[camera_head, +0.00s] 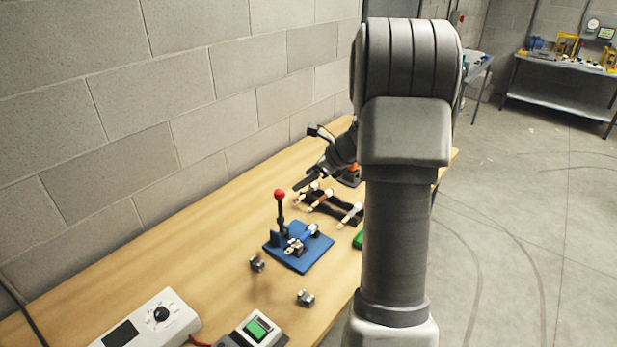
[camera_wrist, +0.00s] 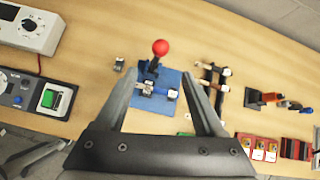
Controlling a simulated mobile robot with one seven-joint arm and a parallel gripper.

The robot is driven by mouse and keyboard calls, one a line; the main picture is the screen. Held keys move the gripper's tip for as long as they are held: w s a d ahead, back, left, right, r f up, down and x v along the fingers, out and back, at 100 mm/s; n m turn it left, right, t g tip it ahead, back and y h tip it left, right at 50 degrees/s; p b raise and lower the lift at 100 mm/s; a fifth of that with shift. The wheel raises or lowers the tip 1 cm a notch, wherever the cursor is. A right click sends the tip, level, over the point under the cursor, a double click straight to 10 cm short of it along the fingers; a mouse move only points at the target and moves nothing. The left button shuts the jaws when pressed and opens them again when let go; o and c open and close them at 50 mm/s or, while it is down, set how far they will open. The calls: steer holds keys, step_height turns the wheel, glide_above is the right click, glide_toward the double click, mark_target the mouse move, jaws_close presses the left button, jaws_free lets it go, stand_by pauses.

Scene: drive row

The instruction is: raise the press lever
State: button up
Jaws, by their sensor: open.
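The press has a flat blue base (camera_head: 298,262) on the wooden bench, and the base also shows in the wrist view (camera_wrist: 153,104). Its dark lever stands roughly upright at the back left of the base, with a red knob (camera_head: 279,194) on top. The knob shows in the wrist view (camera_wrist: 160,47), near the gap between my fingertips. A blue and silver cylindrical part lies on the base. My gripper (camera_wrist: 164,66) is open and empty, with its fingers apart and not touching the lever. In the head view it is beyond the press, partly hidden by my arm.
A black rack (camera_head: 325,206) with several pale-ended parts lies beyond the press. Two small metal blocks (camera_head: 257,264) (camera_head: 306,298) lie in front. A white dial box (camera_head: 150,322) and a green-button box (camera_head: 258,329) stand nearer. A block wall runs behind the bench.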

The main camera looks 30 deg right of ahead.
mark_target(284, 195)
steer(key=shift+s+d+r, duration=0.1)
steer(key=shift+s+r, duration=0.15)
steer(key=shift+r, duration=0.05)
steer(key=shift+f, duration=0.2)
steer(key=c, duration=0.4)
steer(key=shift+s+d+f+b, duration=0.15)
steer(key=shift+f+b, duration=0.15)
steer(key=shift+b, duration=0.3)
steer(key=shift+c, duration=0.9)
steer(key=f+b, duration=0.1)
steer(key=b, duration=0.1)
steer(key=s+d+f+t+y+b, duration=0.1)
steer(key=b, duration=0.2)
steer(key=s+f+t+y+b, duration=0.1)
steer(key=f+b, duration=0.1)
steer(key=b, duration=0.1)
steer(key=shift+s+d+m, duration=0.2)
steer(key=shift+d+m, duration=0.05)
steer(key=shift+m, duration=0.15)
jaws_close()
steer(key=s+d+f+t+y+b, duration=0.1)
steer(key=s+d+t+y+b, duration=0.2)
steer(key=b, duration=0.6)
steer(key=shift+h, duration=0.4)
steer(key=b+x, duration=0.1)
steer(key=x, duration=1.2)
steer(key=shift+w+a, duration=0.1)
steer(key=shift+w, duration=0.05)
